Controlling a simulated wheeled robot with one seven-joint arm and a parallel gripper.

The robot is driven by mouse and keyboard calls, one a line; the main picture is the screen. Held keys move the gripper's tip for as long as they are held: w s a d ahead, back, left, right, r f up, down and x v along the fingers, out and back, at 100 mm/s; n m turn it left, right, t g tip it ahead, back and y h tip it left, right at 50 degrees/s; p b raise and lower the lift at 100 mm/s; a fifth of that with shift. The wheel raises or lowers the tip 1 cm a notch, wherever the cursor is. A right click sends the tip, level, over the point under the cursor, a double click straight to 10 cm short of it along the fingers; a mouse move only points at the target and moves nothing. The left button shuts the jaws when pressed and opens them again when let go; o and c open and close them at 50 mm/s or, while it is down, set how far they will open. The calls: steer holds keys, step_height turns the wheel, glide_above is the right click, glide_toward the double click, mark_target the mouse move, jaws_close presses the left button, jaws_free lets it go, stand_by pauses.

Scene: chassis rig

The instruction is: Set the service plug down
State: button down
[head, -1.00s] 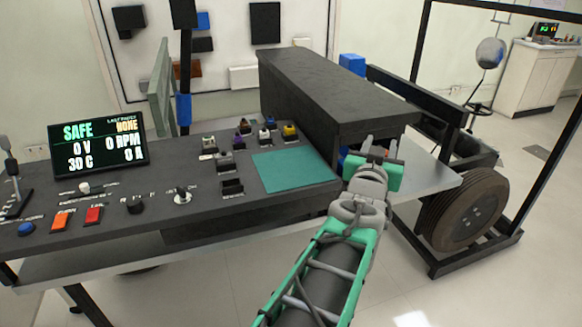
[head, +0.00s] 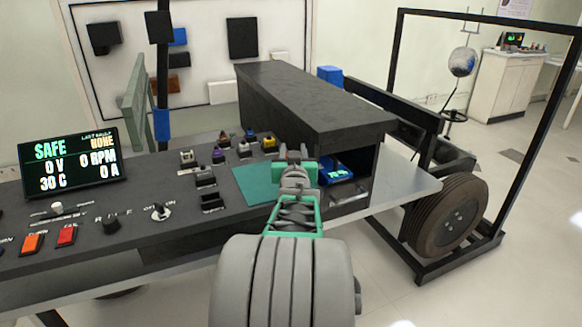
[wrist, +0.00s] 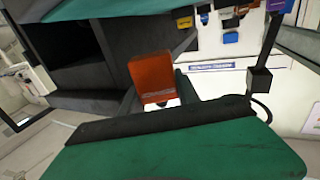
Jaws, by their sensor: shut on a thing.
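The service plug appears to be the orange block (wrist: 158,78) in the wrist view, standing out just past the green gripper body. My gripper (head: 293,153) is shut on it, though its fingertips are mostly hidden in the wrist view. In the head view my gripper is in front of the teal mat (head: 252,182) at its right side, and it hides the plug. The mat also shows at the top of the wrist view (wrist: 100,9). I cannot tell how high the plug is above the bench.
A long black box (head: 310,105) stands right of the mat, its front open with a blue thing (head: 337,170) inside. Several coloured plugs or connectors stand behind the mat. A display (head: 70,160) and red switch (head: 67,235) are at left. The mat's visible part is bare.

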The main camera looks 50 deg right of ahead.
steer(key=shift+w+d+f, duration=0.2)
steer(key=shift+w+f, duration=0.15)
steer(key=shift+f, duration=0.1)
steer(key=shift+w+d+f+b, duration=0.1)
steer(key=shift+f+b, duration=0.1)
steer(key=shift+f, duration=0.7)
steer(key=shift+w+d+f+b, duration=0.1)
steer(key=shift+f+b, duration=0.05)
steer(key=shift+f, duration=0.7)
steer(key=shift+f, duration=0.2)
steer(key=c, duration=0.9)
jaws_free()
steer(key=shift+r, duration=0.25)
steer(key=p+v, duration=0.1)
steer(key=v, duration=1.1)
steer(key=shift+f, duration=0.1)
